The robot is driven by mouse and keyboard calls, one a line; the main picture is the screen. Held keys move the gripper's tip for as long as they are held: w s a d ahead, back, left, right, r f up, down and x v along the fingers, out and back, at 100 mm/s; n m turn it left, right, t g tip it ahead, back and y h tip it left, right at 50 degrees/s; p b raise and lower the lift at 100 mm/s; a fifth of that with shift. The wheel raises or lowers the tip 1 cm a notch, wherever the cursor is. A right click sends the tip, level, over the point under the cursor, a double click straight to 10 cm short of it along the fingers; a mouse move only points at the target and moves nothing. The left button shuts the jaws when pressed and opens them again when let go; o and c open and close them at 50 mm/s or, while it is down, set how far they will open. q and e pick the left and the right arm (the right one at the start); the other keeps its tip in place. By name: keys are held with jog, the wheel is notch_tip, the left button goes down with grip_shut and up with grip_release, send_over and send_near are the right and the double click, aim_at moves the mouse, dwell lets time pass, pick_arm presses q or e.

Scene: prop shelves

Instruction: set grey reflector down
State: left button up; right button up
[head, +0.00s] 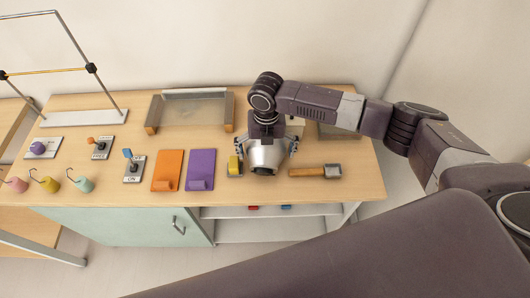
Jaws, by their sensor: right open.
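The grey reflector (264,157) is a shiny bell-shaped piece over the wooden bench top, near its front edge. My right gripper (266,146) is above it, with one finger at each side of it. The fingers are open; whether they touch the reflector cannot be told. The gripper body hides the reflector's upper part. The underside contact with the bench is hard to make out. My left gripper is not in view.
A wooden-handled hammer (315,171) lies close right. Purple (201,168) and orange (167,168) clipboard-like plates lie further left. A grey panel with wooden ends (190,108) is behind. The bench's right front corner is clear.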

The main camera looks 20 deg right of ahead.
jog(key=shift+f, duration=0.2)
jog(key=shift+r, duration=0.1)
jog(key=c, duration=1.3)
jog(key=shift+o, duration=0.2)
jog(key=shift+w, duration=0.1)
